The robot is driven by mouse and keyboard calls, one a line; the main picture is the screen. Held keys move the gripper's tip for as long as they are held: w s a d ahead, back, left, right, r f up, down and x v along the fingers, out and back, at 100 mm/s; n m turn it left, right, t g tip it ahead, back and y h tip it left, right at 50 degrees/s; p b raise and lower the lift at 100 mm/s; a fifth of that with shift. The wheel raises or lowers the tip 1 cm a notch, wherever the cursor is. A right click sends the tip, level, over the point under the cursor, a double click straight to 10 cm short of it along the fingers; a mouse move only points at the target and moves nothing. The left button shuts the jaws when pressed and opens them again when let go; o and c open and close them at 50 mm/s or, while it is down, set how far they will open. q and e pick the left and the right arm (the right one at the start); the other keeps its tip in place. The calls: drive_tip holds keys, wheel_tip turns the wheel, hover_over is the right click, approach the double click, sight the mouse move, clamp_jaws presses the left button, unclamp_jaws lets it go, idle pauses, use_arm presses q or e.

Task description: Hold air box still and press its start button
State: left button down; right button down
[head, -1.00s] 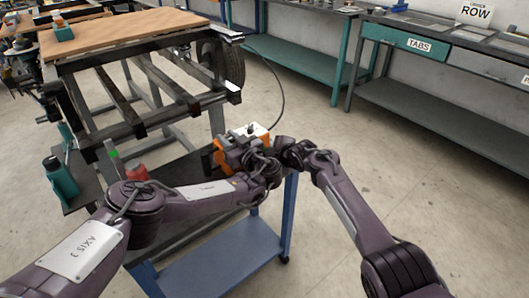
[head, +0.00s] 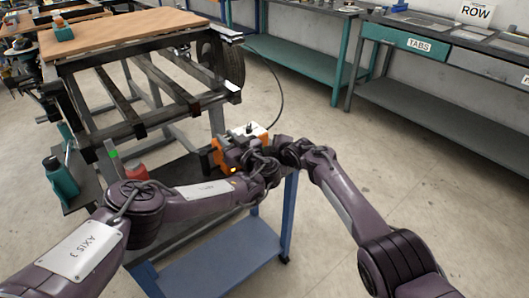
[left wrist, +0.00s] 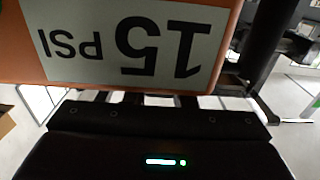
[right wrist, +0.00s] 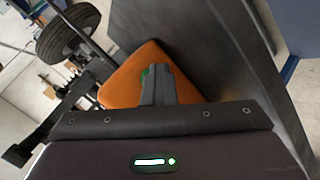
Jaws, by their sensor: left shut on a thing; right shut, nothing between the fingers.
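The air box (head: 221,152) is orange with a white top and sits on the dark top of a blue cart, partly hidden by my arms. Its grey label reading 15 PSI fills the left wrist view (left wrist: 130,42), upside down. My left gripper (head: 232,161) is shut on the air box; its fingers are mostly hidden. My right gripper (right wrist: 160,75) is shut and empty. Its fingertips are at the orange face of the box in the right wrist view (right wrist: 125,84), beside or over a green start button (right wrist: 145,73) that is mostly hidden. I cannot tell whether the button is pressed in.
A black hose (head: 282,92) arcs from the box area towards the wheel (head: 227,68) on a dark metal frame (head: 150,118). A teal bottle (head: 61,178) and a red item (head: 135,171) are on the left. The blue cart's lower shelf (head: 225,262) is clear.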

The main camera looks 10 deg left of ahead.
use_arm(q)
drive_tip(key=shift+d, duration=0.5)
use_arm(e)
drive_tip(key=shift+a+r, duration=0.2)
drive_tip(key=shift+a, duration=0.05)
use_arm(q)
drive_tip(key=shift+a, duration=0.1)
use_arm(e)
drive_tip(key=shift+s+d+r, duration=0.1)
drive_tip(key=shift+s+d, duration=0.6)
use_arm(q)
drive_tip(key=shift+a, duration=0.1)
use_arm(e)
drive_tip(key=shift+s+d, duration=0.1)
drive_tip(key=shift+d, duration=0.05)
drive_tip(key=shift+d, duration=0.1)
use_arm(q)
drive_tip(key=shift+a, duration=0.1)
use_arm(e)
drive_tip(key=shift+s+d, duration=0.15)
drive_tip(key=shift+d, duration=0.05)
drive_tip(key=s+d, duration=0.3)
drive_tip(key=shift+d, duration=0.1)
use_arm(q)
drive_tip(key=shift+a, duration=0.1)
